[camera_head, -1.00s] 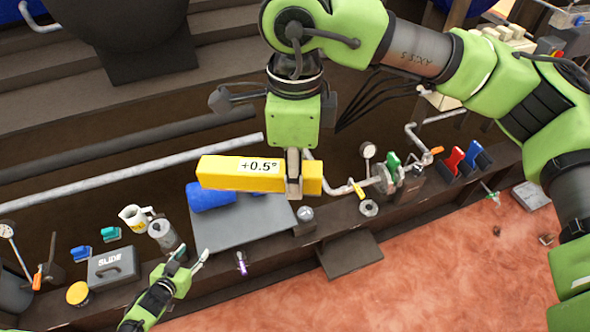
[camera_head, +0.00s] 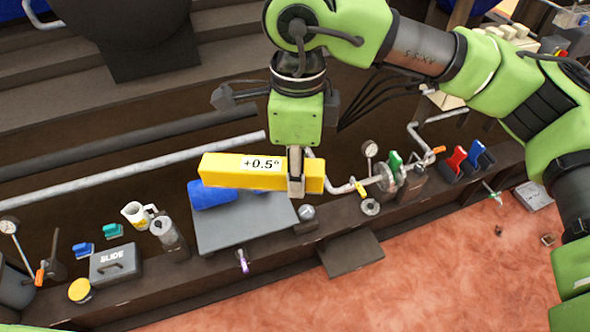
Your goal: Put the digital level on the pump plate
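The digital level (camera_head: 225,171) is a long yellow bar with a white display reading +0.5°. My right gripper (camera_head: 296,186) is shut on it near its right end and holds it roughly level. In the picture the level overlaps the back of the grey pump plate (camera_head: 245,224); it appears to be above the plate, though the exact gap cannot be told. A blue cylinder (camera_head: 212,194) lies at the plate's back left, partly hidden by the level. My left gripper is out of view.
Left of the plate are a grey canister (camera_head: 168,232), a white mug (camera_head: 138,214), a SLIDE box (camera_head: 114,262) and a yellow-lidded jar (camera_head: 80,290). A small round gauge (camera_head: 306,212) sits at the plate's right edge.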

